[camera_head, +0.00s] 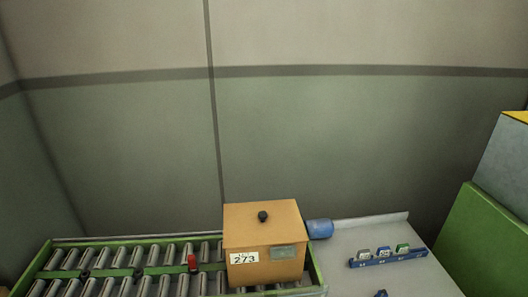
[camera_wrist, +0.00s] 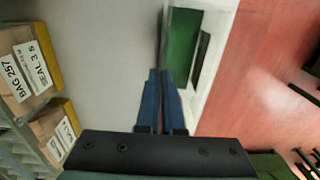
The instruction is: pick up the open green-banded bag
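I cannot make out an open green-banded bag in either view. In the wrist view, a brown bag (camera_wrist: 33,73) with a yellow band and white labels reading "BAG 257" and "SEAL 3 5" is at the upper left. A second brown labelled bag (camera_wrist: 55,130) with a yellow band is below it. My gripper does not show in the head view.
In the head view, an orange box (camera_head: 262,226) marked 273 stands over a green-framed roller conveyor (camera_head: 130,268). A grey table (camera_head: 350,230) on the right bears a blue rack (camera_head: 388,258) with several small tags. The wrist view shows a green panel (camera_wrist: 183,45) in a pale frame and a reddish floor (camera_wrist: 260,80).

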